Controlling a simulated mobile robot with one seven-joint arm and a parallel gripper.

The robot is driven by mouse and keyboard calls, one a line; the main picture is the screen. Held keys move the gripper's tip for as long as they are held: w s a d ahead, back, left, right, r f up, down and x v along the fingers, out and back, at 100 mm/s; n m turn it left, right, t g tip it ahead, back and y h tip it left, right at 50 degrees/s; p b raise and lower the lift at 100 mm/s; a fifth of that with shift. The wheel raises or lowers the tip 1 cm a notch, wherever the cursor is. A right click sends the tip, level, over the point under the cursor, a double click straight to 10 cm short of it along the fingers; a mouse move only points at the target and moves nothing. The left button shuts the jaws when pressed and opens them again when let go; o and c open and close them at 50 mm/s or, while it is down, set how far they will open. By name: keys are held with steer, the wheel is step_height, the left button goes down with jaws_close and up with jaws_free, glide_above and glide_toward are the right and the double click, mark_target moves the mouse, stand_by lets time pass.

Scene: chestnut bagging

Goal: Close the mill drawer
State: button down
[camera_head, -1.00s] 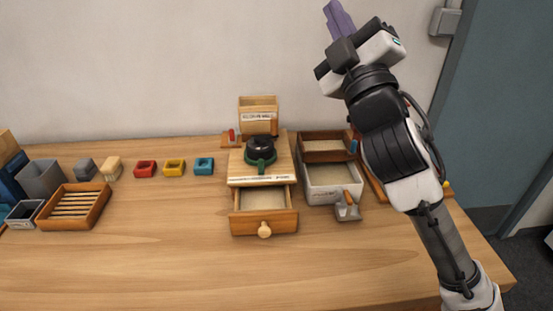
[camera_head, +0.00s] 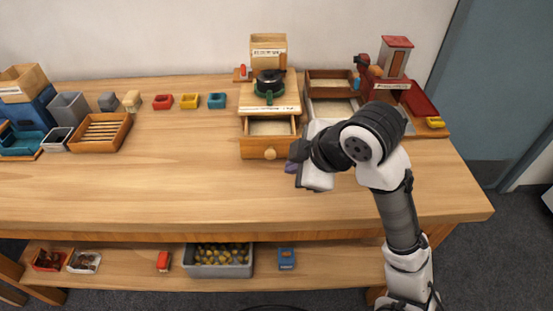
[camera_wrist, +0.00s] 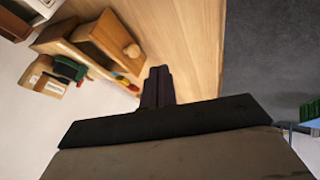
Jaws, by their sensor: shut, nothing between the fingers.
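The wooden mill (camera_head: 284,98) stands at the back of the table, with a green and black grinder on top. Its drawer (camera_head: 262,150) is pulled out toward the front, with its pale inside showing and a round knob on its front. In the wrist view the drawer (camera_wrist: 98,40) is at upper left, its knob beside and beyond my fingers. My gripper (camera_head: 291,168) is just right of and in front of the drawer front, apart from the knob. Its dark purple fingers (camera_wrist: 157,80) are together and empty in the wrist view.
Right of the mill are trays (camera_head: 330,82) and a red-roofed model (camera_head: 394,60), partly behind my arm. Small coloured blocks (camera_head: 190,101) and a slatted wooden tray (camera_head: 101,131) are to the left. The table front is clear. A lower shelf holds a grey bin (camera_head: 220,270).

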steer(key=x, duration=0.8)
steer(key=shift+w+a+f, duration=0.15)
steer(key=shift+f, duration=0.15)
steer(key=w+p, duration=0.1)
steer(key=w, duration=0.1)
steer(key=shift+w+r+p, duration=0.2)
steer(key=shift+w+p, duration=0.1)
steer(key=shift+p, duration=0.1)
steer(key=shift+w+f, duration=0.1)
steer(key=shift+w, duration=0.65)
glide_toward(266, 133)
steer(key=x, duration=0.4)
steer(key=shift+s+a+f, duration=0.1)
